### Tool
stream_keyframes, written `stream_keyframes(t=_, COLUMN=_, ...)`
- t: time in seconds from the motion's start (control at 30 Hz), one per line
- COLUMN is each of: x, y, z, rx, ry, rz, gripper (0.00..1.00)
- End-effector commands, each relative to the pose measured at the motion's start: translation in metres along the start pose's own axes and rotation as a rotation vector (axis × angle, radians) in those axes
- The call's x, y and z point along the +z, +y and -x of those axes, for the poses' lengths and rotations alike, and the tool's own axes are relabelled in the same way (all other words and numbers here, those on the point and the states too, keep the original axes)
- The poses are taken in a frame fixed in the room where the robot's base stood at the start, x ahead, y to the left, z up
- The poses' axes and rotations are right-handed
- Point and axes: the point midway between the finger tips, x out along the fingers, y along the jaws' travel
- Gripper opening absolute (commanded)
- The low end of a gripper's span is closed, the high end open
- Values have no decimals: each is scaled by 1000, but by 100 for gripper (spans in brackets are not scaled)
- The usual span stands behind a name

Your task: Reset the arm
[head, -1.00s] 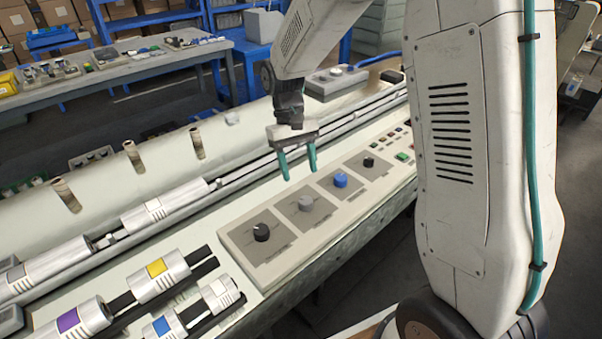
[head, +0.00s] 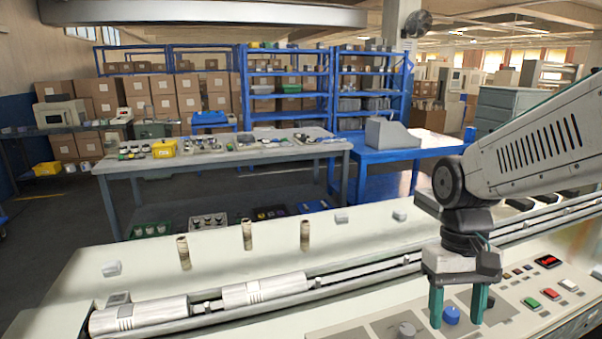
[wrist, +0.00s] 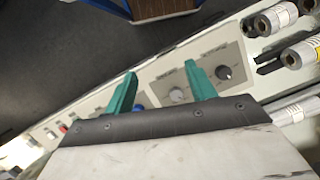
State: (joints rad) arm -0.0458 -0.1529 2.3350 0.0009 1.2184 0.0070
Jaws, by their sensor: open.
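My gripper (head: 458,306) has two green fingers that stand apart with nothing between them. In the head view it hangs above the control panel (head: 535,321) of the wrapper, by the blue knob (head: 451,315). Whether it touches the knob cannot be told there. The blue knob is partly hidden by the left finger in the wrist view.
Silver rollers (head: 140,316) lie along the machine, with several brown posts such as one (head: 247,234) behind them. A grey table (head: 215,158) with small parts and a blue table (head: 400,153) stand behind. Red and green buttons (head: 532,303) sit at the panel's right.

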Motion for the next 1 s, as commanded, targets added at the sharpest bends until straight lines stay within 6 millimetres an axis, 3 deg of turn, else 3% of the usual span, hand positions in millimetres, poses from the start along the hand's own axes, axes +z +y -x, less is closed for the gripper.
stream_keyframes(t=0.2, x=66, y=5, z=13, rx=-2, ry=140, rz=-15, gripper=55)
stream_keyframes(t=0.4, x=108, y=7, z=16, rx=-2, ry=266, rz=-29, gripper=55)
stream_keyframes(t=0.6, x=124, y=10, z=25, rx=-1, ry=357, rz=-38, gripper=55)
stream_keyframes(t=1.0, x=126, y=11, z=28, rx=-1, ry=374, rz=-41, gripper=55)
